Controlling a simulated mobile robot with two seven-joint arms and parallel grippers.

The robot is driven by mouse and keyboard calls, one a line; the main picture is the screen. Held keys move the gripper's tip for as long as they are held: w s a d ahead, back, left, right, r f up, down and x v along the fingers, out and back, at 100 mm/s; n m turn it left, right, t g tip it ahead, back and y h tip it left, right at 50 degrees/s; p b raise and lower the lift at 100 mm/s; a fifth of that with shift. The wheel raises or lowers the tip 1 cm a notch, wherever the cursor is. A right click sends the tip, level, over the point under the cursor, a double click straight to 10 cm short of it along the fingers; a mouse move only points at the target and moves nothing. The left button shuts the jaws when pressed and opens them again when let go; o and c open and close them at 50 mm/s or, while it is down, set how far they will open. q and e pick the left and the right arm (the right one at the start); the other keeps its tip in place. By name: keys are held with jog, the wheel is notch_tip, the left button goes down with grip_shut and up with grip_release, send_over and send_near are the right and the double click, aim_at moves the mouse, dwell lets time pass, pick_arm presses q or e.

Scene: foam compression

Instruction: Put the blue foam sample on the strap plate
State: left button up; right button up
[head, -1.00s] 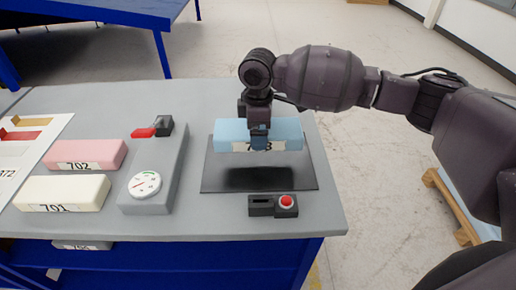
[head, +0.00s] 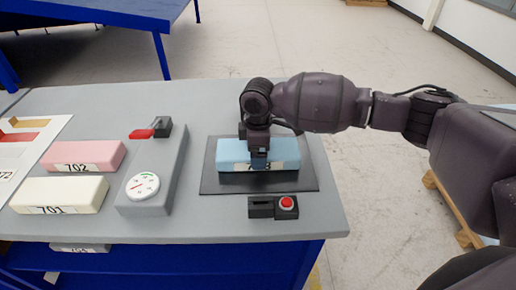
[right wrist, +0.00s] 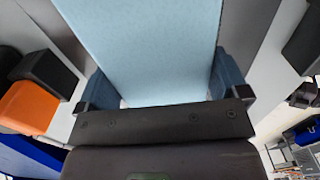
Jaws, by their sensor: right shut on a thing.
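The blue foam sample (head: 232,153) is a light blue block with a white label, partly hidden by my gripper. It is over the dark flat plate (head: 211,184) on the right of the bench, low, with a dark shadow along its front edge; I cannot tell whether it touches. My right gripper (head: 259,163) points down and is shut on the sample across its middle. In the right wrist view the blue foam sample (right wrist: 150,50) fills the space between the fingers of my right gripper (right wrist: 160,90). My left gripper is not in view.
A small box with a red button (head: 286,203) stands just in front of the plate. A grey gauge unit with a dial (head: 143,186) and red lever (head: 142,134) stands left. Pink block 702 (head: 82,155) and cream block 701 (head: 60,195) lie farther left.

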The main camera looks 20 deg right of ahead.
jog(key=o, duration=0.6)
jog(key=shift+c, duration=0.2)
notch_tip(320, 180, up, 12)
jog(key=p, duration=0.1)
jog(key=shift+s, duration=0.1)
dwell(0.3)
